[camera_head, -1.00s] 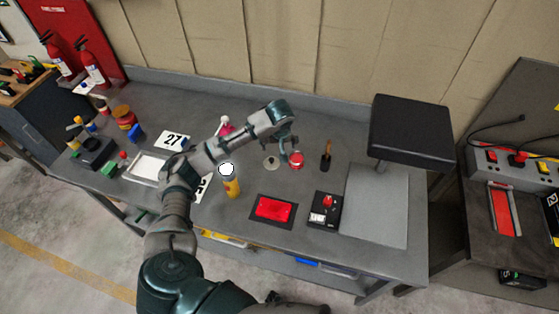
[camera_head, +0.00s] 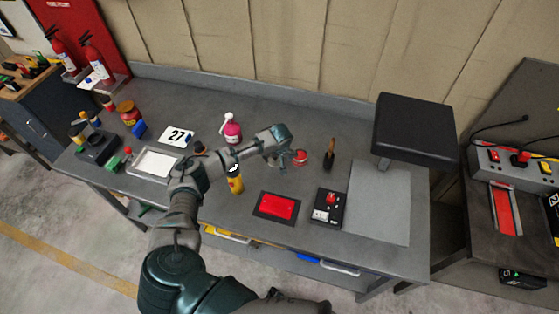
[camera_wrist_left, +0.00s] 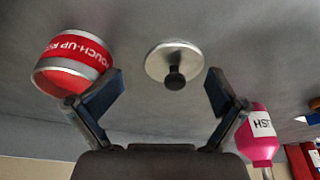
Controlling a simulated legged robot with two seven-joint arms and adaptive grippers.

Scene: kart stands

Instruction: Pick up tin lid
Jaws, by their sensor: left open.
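The tin lid shows in the left wrist view as a round silvery disc (camera_wrist_left: 160,60) with a dark knob in its middle, on the grey bench top. An open tin with a red "touch-up" label (camera_wrist_left: 72,62) is beside it on the left; in the head view the tin (camera_head: 301,160) is just right of my gripper. My left gripper (camera_wrist_left: 165,76) is open and empty, its fingers on either side of the lid's knob in that view. Contact cannot be told. In the head view my left gripper (camera_head: 287,156) hides the lid. My right gripper is not in view.
A pink bottle (camera_head: 232,131) stands behind my left arm, and a brush (camera_head: 330,149) stands right of the tin. A red panel (camera_head: 277,206) and a switch box (camera_head: 328,206) lie in front. A black raised block (camera_head: 414,128) is at the right.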

